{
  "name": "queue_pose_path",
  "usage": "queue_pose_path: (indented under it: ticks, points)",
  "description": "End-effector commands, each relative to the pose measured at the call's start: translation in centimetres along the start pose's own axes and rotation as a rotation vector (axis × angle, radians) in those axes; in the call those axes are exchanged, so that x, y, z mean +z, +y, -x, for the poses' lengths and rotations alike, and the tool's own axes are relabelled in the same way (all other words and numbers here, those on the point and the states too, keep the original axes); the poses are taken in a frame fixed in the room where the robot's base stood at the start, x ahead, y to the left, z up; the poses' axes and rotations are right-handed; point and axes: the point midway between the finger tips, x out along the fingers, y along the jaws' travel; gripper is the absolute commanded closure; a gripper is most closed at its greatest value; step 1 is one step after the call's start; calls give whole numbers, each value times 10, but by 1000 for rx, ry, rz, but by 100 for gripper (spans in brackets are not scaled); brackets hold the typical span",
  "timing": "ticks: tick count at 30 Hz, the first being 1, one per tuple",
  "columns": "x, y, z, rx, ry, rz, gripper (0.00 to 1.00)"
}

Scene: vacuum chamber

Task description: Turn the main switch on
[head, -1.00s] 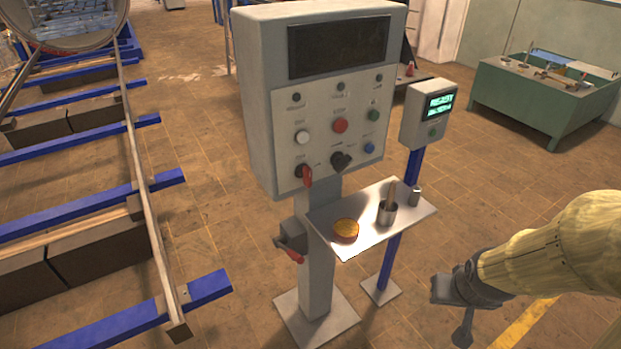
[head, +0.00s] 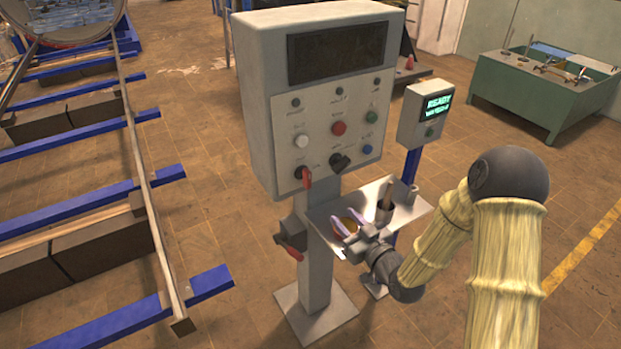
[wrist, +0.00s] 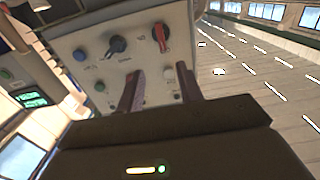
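The grey control panel (head: 333,110) stands on a post in the head view. A red-handled rotary switch (head: 306,176) sits at its lower left, with a black knob (head: 340,162) to its right. In the wrist view the red switch (wrist: 161,38) and the black knob (wrist: 118,46) show beyond the fingers. Another red-handled lever (head: 290,250) is on the post's side. I cannot tell from labels which is the main switch. My gripper (head: 349,229) is below the panel, over the small tray, apart from the switches. Its two fingers (wrist: 160,88) are spread and empty.
The metal tray (head: 408,212) holds a cup (head: 384,212) close to my gripper; a round orange item is partly hidden behind the fingers. A small display box (head: 425,113) stands right of the panel. Blue-beamed rails (head: 75,222) lie left. Open floor lies in front.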

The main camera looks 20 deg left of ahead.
Motion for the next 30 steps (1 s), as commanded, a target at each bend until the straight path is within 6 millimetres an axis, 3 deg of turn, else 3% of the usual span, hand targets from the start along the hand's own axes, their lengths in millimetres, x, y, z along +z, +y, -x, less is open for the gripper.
queue_pose_path:
  ticks: [14,30]
  points:
    - [-2,-1,-6,-3,16,-3,64]
    - [-6,-2,-86,-4,17,-2,64]
